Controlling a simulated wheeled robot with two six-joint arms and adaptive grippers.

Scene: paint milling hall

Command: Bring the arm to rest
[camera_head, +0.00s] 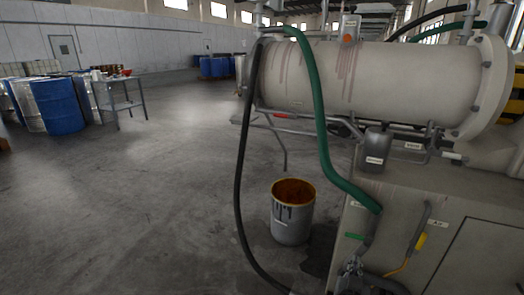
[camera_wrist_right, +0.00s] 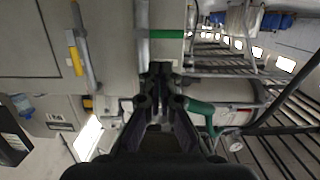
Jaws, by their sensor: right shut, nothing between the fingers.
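My right gripper (camera_head: 353,268) shows at the bottom edge of the head view, in front of the pale machine cabinet (camera_head: 452,225). In the right wrist view its dark fingers (camera_wrist_right: 160,72) point up the picture and are closed together, with nothing held between them. The cabinet face, with a grey pipe and a green band (camera_wrist_right: 168,33), lies beyond the fingertips; I cannot tell the exact gap. My left gripper is in neither view.
A large pale cylinder (camera_head: 365,80) lies above the cabinet. A green hose (camera_head: 318,105) and a black hose (camera_head: 240,170) hang from it. An orange-stained bucket (camera_head: 291,222) stands on the floor. Blue drums (camera_head: 57,107) and a table (camera_head: 122,80) are at left. Open floor lies left of centre.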

